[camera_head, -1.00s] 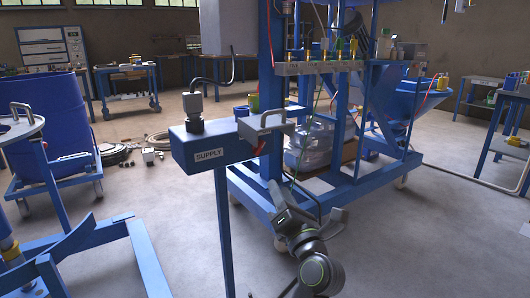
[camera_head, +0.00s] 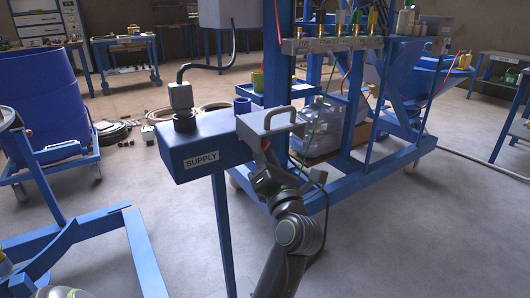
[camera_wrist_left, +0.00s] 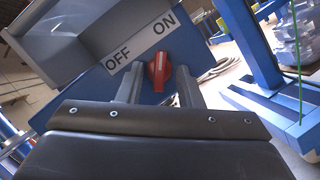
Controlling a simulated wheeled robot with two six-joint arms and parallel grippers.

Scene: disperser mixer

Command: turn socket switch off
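The blue supply box (camera_head: 205,146) with a "SUPPLY" label stands on a blue post. Its red switch knob (camera_wrist_left: 158,72) shows in the left wrist view, beside a white plate (camera_wrist_left: 140,45) reading OFF and ON. The knob's narrow end points up in that picture, toward the word ON. My left gripper (camera_wrist_left: 158,85) is open, with one finger on each side of the knob; contact cannot be told. In the head view my left gripper (camera_head: 263,168) is at the box's right side, under the grey cover (camera_head: 268,124), and the knob is mostly hidden.
A grey plug (camera_head: 181,98) with a black cable stands on top of the box. A blue wheeled frame (camera_head: 345,185) with hoses and a green cable is close on the right. A blue drum (camera_head: 40,105) stands at left. Open floor lies in front.

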